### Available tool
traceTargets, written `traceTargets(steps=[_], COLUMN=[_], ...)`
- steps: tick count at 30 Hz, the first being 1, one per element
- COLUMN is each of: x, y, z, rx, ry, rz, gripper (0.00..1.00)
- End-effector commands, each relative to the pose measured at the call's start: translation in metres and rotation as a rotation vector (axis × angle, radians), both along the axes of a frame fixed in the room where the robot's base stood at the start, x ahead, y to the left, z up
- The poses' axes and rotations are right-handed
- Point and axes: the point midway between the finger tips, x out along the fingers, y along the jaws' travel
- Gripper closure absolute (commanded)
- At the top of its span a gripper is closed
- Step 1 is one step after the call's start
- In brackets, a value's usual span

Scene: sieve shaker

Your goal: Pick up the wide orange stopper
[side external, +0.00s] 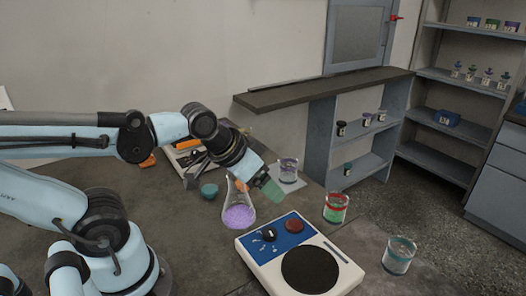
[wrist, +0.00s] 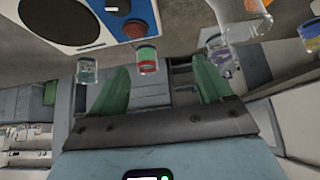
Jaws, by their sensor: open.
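My gripper (side external: 272,189) is tilted down, just right of the flask's neck, above the table. Its green fingers also show in the wrist view (wrist: 160,68), spread apart with nothing between them.
A white and blue device (side external: 300,255) with a dark round plate stands in front. Beakers stand around it: a red and green one (side external: 336,208), one at the right (side external: 398,256), one behind (side external: 288,170).

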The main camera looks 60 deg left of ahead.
Motion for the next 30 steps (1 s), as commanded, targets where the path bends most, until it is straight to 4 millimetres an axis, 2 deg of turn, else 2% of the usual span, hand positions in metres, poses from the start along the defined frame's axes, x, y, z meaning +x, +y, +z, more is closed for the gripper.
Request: traceTargets(steps=[6,11,20,27,30], x=[0.001,0.012,0.041,0.055,0.057], y=[0.003,0.021,0.087,0.145,0.164], z=[0.001,0.009,0.017,0.009,0.004], rx=[0.006,0.052,0.134,0.124,0.108], ry=[0.01,0.083,0.336,0.518,0.568], rz=[0.0,-0.014,-0.103,-0.2,-0.236], gripper=[0.21,0.21,0.21,0.21,0.21])
